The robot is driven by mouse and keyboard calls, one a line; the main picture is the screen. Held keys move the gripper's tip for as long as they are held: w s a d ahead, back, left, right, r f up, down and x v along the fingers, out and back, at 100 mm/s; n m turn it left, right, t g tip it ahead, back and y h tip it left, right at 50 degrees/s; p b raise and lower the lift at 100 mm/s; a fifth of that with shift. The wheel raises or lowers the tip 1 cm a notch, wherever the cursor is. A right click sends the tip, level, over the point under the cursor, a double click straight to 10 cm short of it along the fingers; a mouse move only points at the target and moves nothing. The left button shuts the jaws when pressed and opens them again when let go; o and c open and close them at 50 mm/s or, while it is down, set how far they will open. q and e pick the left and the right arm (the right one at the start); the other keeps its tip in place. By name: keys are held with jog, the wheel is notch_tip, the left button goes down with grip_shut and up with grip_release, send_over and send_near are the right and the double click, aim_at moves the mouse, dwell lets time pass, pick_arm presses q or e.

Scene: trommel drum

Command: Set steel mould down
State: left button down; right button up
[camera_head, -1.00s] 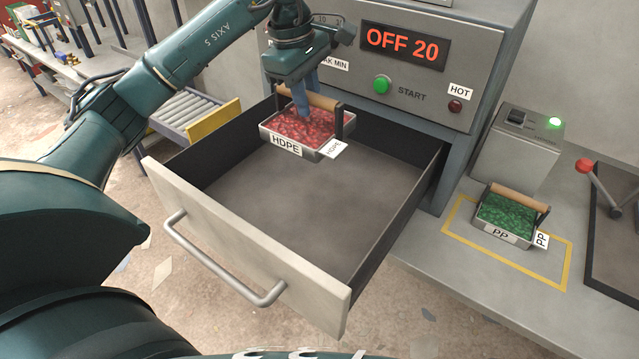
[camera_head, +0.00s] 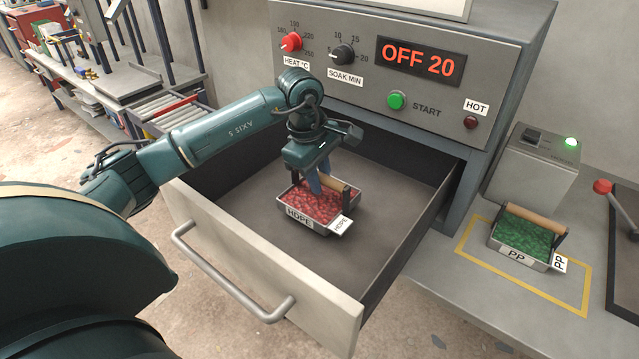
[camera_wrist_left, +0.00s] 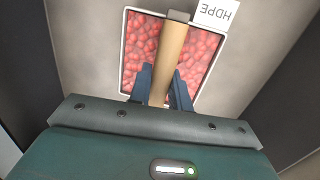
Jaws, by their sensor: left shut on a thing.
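My left gripper (camera_head: 319,188) is shut on the mould's wooden handle (camera_head: 337,184). In the left wrist view the blue fingers (camera_wrist_left: 163,90) are either side of the handle (camera_wrist_left: 171,50), with red granules below. The right gripper is not in view.
The drawer belongs to a grey oven with dials, a green START button (camera_head: 396,101) and a display reading OFF 20 (camera_head: 420,61). A second mould, labelled PP (camera_head: 516,254), with green granules stands on the bench in a yellow outline. Drawer floor around the HDPE mould is clear.

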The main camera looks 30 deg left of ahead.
pick_arm(q)
jog(key=shift+f, duration=1)
jog(key=shift+f, duration=0.2)
jog(key=c, duration=1.3)
grip_release()
notch_tip(320, 180, up, 12)
jog(key=s+a+b, duration=0.1)
jog(key=shift+s, duration=0.3)
jog(key=shift+a, duration=0.1)
